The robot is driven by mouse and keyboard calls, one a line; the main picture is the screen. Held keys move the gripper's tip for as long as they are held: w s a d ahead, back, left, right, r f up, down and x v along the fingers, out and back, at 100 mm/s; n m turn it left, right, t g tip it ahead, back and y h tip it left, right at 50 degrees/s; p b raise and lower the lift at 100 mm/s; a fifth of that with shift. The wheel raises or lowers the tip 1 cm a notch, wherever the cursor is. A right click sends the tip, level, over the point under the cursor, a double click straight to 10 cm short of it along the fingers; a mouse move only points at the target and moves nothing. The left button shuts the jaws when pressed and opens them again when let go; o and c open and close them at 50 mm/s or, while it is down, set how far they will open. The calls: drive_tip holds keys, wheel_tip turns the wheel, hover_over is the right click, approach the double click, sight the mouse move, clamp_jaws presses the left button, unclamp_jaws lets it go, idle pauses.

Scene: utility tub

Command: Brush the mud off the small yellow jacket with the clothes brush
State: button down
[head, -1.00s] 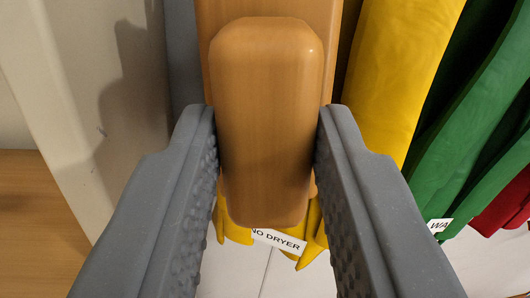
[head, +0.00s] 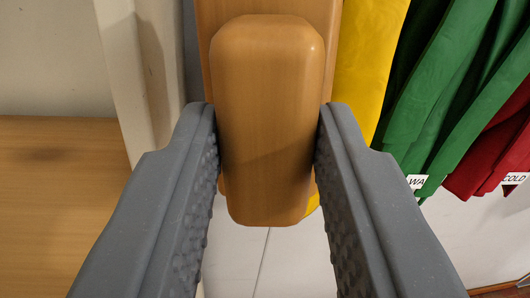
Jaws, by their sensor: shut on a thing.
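My gripper (head: 267,130) is shut on the wooden clothes brush (head: 266,90), with a grey textured finger on each side of its block-like handle. A wider wooden part of the brush shows behind the handle; no bristles are visible. A yellow garment, apparently the small yellow jacket (head: 365,65), hangs behind and to the right of the brush. Only its right strip and a small bit of yellow low beside the brush show. The brush hides the rest. I see no mud on the visible part, and I cannot tell whether the brush touches the jacket.
Green garments (head: 440,90) and a red garment (head: 490,150) with white tags hang to the right. A pale upright panel (head: 135,70) stands at the left, beside a wooden surface (head: 60,190). A pale tiled surface (head: 240,262) shows below the brush.

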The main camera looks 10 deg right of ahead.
drive_tip(key=shift+s, duration=0.2)
drive_tip(key=shift+s+a, duration=0.15)
drive_tip(key=shift+s, duration=1.2)
